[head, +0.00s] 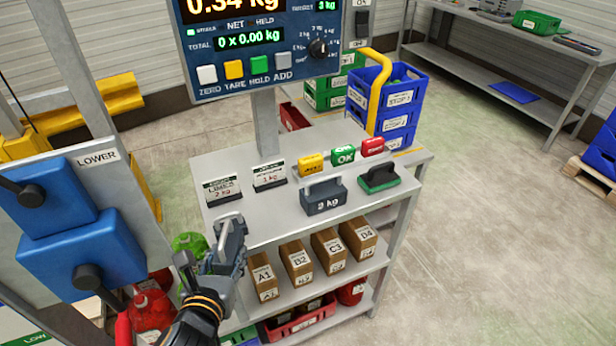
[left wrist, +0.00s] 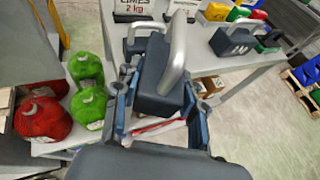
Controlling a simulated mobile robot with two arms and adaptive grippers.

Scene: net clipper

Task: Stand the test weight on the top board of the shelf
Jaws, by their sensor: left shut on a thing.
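My left gripper (head: 218,258) is shut on a dark blue-grey weight with a pale grey loop handle. In the left wrist view the held weight (left wrist: 160,88) sits between the fingers, tilted. It is beside the front left of the shelf, close to the edge of the top board (head: 262,228); whether they touch is unclear. A similar dark weight (head: 323,197) with a kg label stands upright on the top board. It also shows in the left wrist view (left wrist: 234,40). My right gripper is not in view.
Several brown boxes (head: 297,262) stand on the board below. Green (left wrist: 90,107) and red bags (left wrist: 42,118) are at left. A scale display (head: 262,45) rises behind.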

